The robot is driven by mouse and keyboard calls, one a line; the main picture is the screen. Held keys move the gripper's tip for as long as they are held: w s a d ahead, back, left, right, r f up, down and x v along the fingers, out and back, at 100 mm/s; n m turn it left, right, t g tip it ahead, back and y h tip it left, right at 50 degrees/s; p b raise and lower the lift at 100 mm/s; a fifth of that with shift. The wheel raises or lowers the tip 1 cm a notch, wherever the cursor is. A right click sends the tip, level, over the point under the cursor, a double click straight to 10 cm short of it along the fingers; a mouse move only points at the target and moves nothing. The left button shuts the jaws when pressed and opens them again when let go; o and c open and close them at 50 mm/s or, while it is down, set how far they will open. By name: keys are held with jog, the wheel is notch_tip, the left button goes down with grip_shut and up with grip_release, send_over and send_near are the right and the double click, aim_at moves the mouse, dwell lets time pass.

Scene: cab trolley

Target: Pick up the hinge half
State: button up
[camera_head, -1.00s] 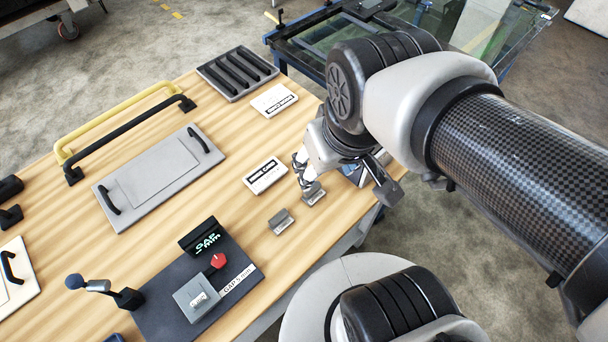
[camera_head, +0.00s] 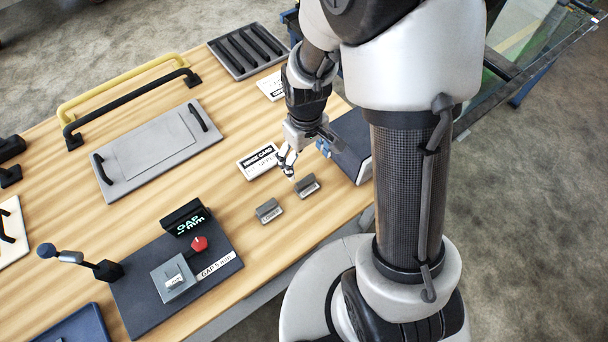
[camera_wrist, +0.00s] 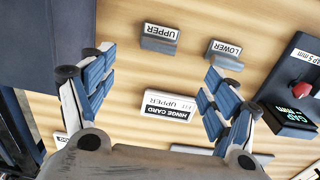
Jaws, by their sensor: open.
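Two small grey hinge halves stand on the wooden table top near its front edge. In the wrist view one is marked UPPER (camera_wrist: 158,46) and the other LOWER (camera_wrist: 225,55). In the head view the UPPER one (camera_head: 307,187) is the farther right, and the LOWER one (camera_head: 268,211) is nearer the gap device. My gripper (camera_head: 303,162) is above the table, just behind the UPPER hinge half. In the wrist view my gripper (camera_wrist: 160,60) has its blue-padded fingers wide apart, with nothing between the pads. A white hinge card (camera_wrist: 168,105), reading UPPER, lies below.
The hinge card (camera_head: 258,161) lies left of my gripper. A dark box (camera_head: 352,146) stands close on its right. The gap device (camera_head: 185,271) with a red knob is at the front left. A grey panel (camera_head: 150,155) and handles lie behind.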

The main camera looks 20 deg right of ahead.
aim_at(306, 181)
notch_tip(306, 181, down, 8)
jog(key=shift+r+b, duration=0.1)
jog(key=shift+b, duration=1.1)
notch_tip(306, 181, down, 5)
jog(key=b, duration=0.2)
jog(key=shift+d+b, duration=0.1)
jog(key=shift+b, duration=0.2)
jog(key=c, duration=1.4)
